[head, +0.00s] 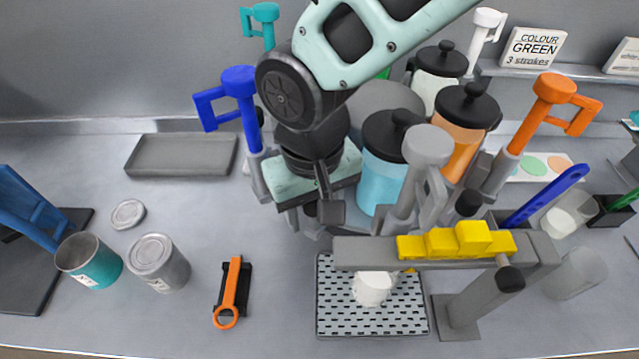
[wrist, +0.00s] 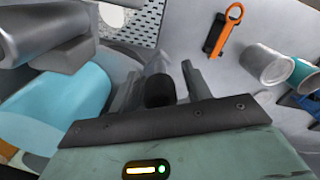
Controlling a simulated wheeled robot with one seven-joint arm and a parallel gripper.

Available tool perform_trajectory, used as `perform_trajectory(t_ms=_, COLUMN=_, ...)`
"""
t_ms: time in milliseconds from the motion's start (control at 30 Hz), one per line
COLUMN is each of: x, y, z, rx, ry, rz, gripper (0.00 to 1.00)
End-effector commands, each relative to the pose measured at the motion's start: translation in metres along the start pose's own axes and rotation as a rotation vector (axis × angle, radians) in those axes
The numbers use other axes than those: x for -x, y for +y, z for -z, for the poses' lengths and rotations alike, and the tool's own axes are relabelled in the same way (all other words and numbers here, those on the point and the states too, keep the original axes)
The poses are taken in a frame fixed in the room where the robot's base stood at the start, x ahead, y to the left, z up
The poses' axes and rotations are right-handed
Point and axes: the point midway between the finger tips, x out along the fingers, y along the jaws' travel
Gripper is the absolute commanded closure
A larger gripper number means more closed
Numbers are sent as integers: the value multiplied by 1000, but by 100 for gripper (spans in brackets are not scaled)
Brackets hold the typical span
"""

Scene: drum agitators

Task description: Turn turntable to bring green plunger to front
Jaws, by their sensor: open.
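The turntable stands at the centre, largely hidden by drums and my arm; its grey hub top (head: 385,97) shows behind my gripper. A small green patch (head: 384,73) shows behind my arm, possibly the green plunger; the rest is hidden. Around it stand a blue (head: 238,85), a teal (head: 262,14), a white (head: 488,20), an orange (head: 555,92) and a grey plunger (head: 428,145). My gripper (head: 315,212) points down at the turntable's front left, open. In the wrist view, a dark peg (wrist: 160,88) shows at my gripper (wrist: 173,82), seemingly between its fingers; contact cannot be told.
Black-lidded drums, light blue (head: 380,180), orange (head: 462,145) and white (head: 432,88), stand close right of my gripper. A grey beam (head: 365,254) with yellow steps stands in front, above a white cup (head: 372,290) on a perforated tray (head: 335,318). A sign (head: 532,48) reads "COLOUR GREEN 3 strokes".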

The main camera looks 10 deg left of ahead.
Motion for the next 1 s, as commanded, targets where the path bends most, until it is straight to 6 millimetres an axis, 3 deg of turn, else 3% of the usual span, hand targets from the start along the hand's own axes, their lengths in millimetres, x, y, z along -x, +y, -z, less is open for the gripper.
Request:
perform_trajectory(t_ms=367, x=-8, y=0, z=0, rx=-1, ry=1, rz=0, gripper=51)
perform_trajectory(t_ms=400, x=-8, y=0, z=0, rx=0, ry=1, rz=0, gripper=54)
perform_trajectory(t_ms=567, x=-7, y=0, z=0, rx=0, ry=1, rz=0, gripper=99)
perform_trajectory(t_ms=1000, x=-8, y=-4, z=8, rx=-39, ry=2, rz=0, gripper=100)
